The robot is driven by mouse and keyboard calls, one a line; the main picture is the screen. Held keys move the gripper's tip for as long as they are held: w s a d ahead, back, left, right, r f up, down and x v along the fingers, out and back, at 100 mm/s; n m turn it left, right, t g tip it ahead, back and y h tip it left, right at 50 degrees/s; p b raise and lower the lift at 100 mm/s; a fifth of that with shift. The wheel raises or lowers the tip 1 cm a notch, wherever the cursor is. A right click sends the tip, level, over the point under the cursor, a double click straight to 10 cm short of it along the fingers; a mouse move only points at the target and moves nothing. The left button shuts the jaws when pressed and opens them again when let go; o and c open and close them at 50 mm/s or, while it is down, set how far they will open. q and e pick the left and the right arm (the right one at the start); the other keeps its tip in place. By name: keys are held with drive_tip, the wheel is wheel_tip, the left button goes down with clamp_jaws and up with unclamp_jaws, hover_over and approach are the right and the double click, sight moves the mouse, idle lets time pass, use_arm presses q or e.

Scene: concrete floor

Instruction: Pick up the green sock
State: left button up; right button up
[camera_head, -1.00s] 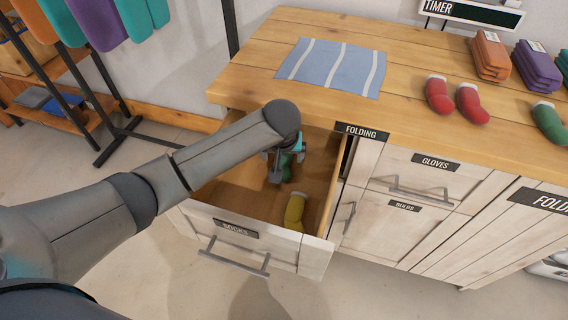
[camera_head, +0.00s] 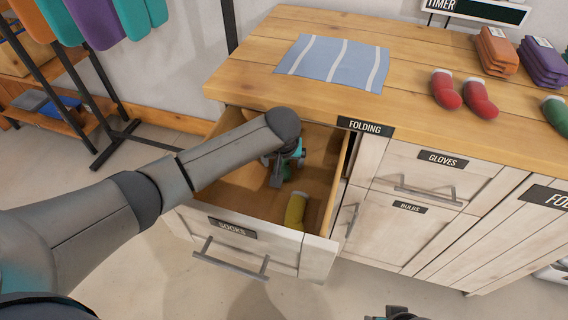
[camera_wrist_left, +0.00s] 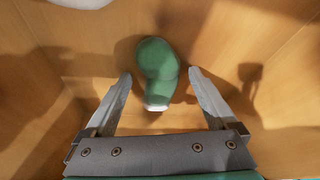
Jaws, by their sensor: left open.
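The green sock (camera_wrist_left: 157,68) lies on the floor of the open drawer (camera_head: 240,187) labelled SOCKS, its white cuff towards my gripper in the left wrist view. In the head view only a bit of the green sock (camera_head: 287,173) shows beside the gripper. My left gripper (camera_head: 277,176) is down inside the drawer. In the left wrist view its fingers (camera_wrist_left: 160,75) are spread, one on each side of the sock, with gaps visible. A dark part, seemingly my right gripper (camera_head: 396,314), just shows at the bottom edge; its jaws cannot be made out.
A yellow sock (camera_head: 296,210) lies near the drawer's front right. On the wooden tabletop (camera_head: 240,85) are a striped cloth (camera_head: 335,64), two red socks (camera_head: 463,94), another green sock (camera_head: 557,112) and folded orange and purple items. The drawer walls stand close around my gripper.

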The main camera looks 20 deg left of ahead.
use_arm(q)
drive_tip(key=c, duration=1.4)
drive_tip(key=shift+s+r, duration=0.1)
drive_tip(key=shift+r, duration=0.05)
